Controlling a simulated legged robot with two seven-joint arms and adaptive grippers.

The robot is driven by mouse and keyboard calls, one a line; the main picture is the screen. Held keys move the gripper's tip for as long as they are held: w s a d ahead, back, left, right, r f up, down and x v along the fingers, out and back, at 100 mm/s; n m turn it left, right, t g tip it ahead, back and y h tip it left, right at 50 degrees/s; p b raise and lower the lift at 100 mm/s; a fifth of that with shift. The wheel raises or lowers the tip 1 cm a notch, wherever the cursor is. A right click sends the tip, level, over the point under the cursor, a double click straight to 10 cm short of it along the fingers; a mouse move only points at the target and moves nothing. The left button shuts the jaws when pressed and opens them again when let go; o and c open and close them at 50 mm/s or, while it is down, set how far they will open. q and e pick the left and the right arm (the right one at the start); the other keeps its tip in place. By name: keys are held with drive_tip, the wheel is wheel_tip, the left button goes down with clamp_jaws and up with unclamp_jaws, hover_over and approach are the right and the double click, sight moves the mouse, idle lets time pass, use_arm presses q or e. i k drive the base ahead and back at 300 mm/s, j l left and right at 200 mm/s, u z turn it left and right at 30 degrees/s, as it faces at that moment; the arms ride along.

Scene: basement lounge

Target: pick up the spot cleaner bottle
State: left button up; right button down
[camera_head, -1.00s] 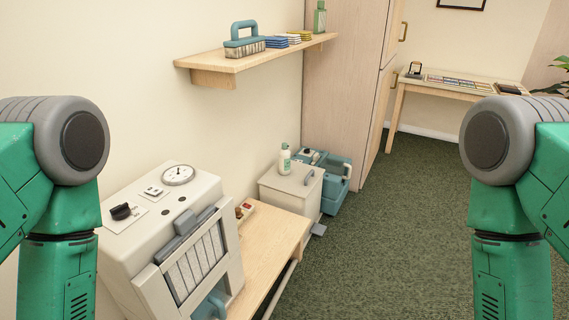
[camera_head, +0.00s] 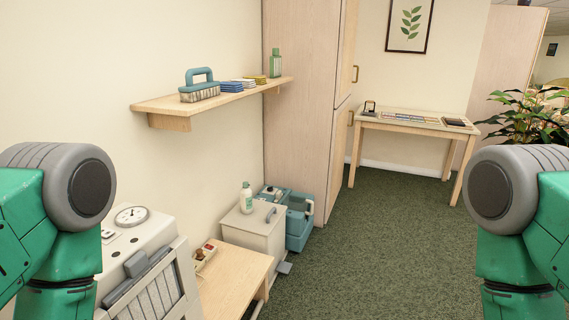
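Two bottles show, and I cannot tell which is the spot cleaner. A green bottle (camera_head: 275,63) stands upright at the right end of the wall shelf (camera_head: 160,104). My arms show only as green links with grey joints at the left and right edges. Both grippers are out of view, and nothing of mine touches either bottle.
A machine with a dial (camera_head: 148,262) and a low wooden bench (camera_head: 235,283) line the left wall. A teal carrier (camera_head: 298,228) sits behind the bin. A wooden cabinet (camera_head: 300,130), side table (camera_head: 405,124) and plant (camera_head: 528,115) stand farther back. Green carpet (camera_head: 370,255) is open.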

sight(247, 193)
drive_tip(key=i+l+z, duration=0.35)
drive_tip(key=i, duration=0.6)
drive_tip(key=i+z, duration=0.3)
drive_tip(key=i, duration=0.7)
drive_tip(key=i+l+u, duration=0.1)
drive_tip(key=i+u, duration=0.3)
drive_tip(key=i+l+u, duration=0.2)
drive_tip(key=i+u, duration=0.2)
drive_tip(key=i+l+u, duration=1.7)
drive_tip(key=l, duration=0.2)
drive_tip(key=k+j, duration=0.05)
drive_tip(key=k, duration=0.05)
